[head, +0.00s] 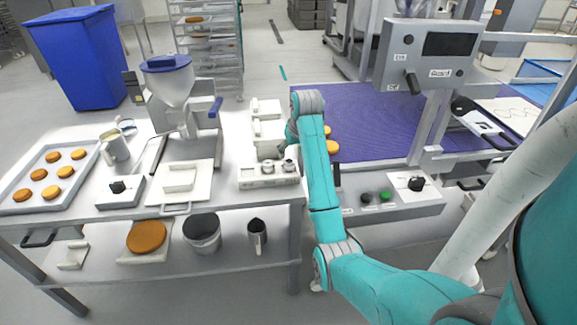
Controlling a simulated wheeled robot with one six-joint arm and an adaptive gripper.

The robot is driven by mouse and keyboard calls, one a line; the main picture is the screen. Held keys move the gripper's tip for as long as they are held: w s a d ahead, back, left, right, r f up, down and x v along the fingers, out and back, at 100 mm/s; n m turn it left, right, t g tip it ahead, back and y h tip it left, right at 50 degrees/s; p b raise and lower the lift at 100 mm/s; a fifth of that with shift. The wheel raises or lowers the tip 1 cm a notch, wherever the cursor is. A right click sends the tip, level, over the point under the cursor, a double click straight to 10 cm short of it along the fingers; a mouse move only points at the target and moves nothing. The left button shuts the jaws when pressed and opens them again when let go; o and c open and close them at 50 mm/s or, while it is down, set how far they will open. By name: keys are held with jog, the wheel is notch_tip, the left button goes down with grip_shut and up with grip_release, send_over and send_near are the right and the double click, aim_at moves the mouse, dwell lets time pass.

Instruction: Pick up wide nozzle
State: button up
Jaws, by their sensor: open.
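A pale nozzle holder (255,182) sits at the right end of the white worktable. Two small grey metal nozzles stand on it, a left nozzle (267,167) and a right nozzle (289,165). At this size I cannot tell for sure which is the wide nozzle. My teal arm reaches up past the holder's right side. My gripper (291,148) hangs from the wrist, just behind and above the right nozzle, partly hidden by the forearm. It is open, and I see nothing held in it.
White trays (266,128) stand behind the holder. A hopper machine (172,90) stands to the left, with a tray of orange rounds (18,196) at the far left. A purple conveyor belt (380,125) and a control panel (395,198) lie to the right.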

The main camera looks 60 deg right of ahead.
aim_at(289, 161)
jog(key=shift+x, duration=4.15)
jog(key=shift+d, duration=0.15)
jog(key=c, duration=1.3)
